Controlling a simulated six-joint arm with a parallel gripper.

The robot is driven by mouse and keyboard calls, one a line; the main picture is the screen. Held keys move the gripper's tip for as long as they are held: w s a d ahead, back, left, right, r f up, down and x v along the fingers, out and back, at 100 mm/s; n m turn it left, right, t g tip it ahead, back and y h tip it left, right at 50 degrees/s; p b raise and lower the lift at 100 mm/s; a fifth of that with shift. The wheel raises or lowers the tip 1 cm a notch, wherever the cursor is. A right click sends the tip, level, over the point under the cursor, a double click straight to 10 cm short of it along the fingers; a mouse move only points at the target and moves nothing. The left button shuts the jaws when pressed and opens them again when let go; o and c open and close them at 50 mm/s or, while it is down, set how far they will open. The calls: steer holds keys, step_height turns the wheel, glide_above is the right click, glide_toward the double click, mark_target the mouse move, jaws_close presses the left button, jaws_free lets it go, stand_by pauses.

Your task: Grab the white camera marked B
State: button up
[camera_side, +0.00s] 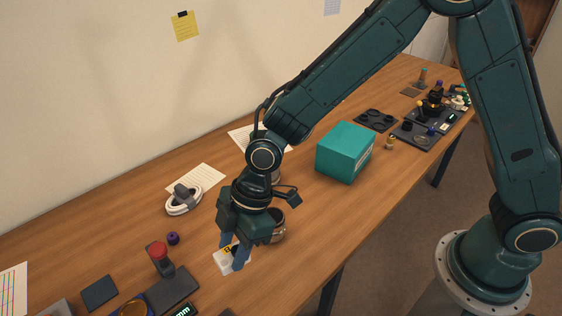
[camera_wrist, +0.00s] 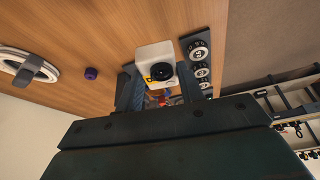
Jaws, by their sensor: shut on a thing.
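The white camera (camera_wrist: 150,50) has a black round lens and a yellow label; it shows in the wrist view between my fingertips. In the side view the white camera (camera_side: 221,263) is partly hidden behind my fingers, with a yellow label bearing a dark mark that I cannot read surely. My gripper (camera_side: 233,260) points down at the table's near part, its blue fingers closed on the camera's sides. The gripper (camera_wrist: 157,74) also shows in the wrist view. I cannot tell whether the camera touches the table.
A red-topped device (camera_side: 158,256) on a dark base and a small purple knob (camera_side: 173,238) stand to the left. A teal box (camera_side: 345,152) stands further right. Bare wood lies between them.

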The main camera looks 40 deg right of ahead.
mark_target(234, 248)
step_height(234, 248, up, 11)
stand_by(0.4)
steer(key=shift+w+r, duration=0.1)
stand_by(0.4)
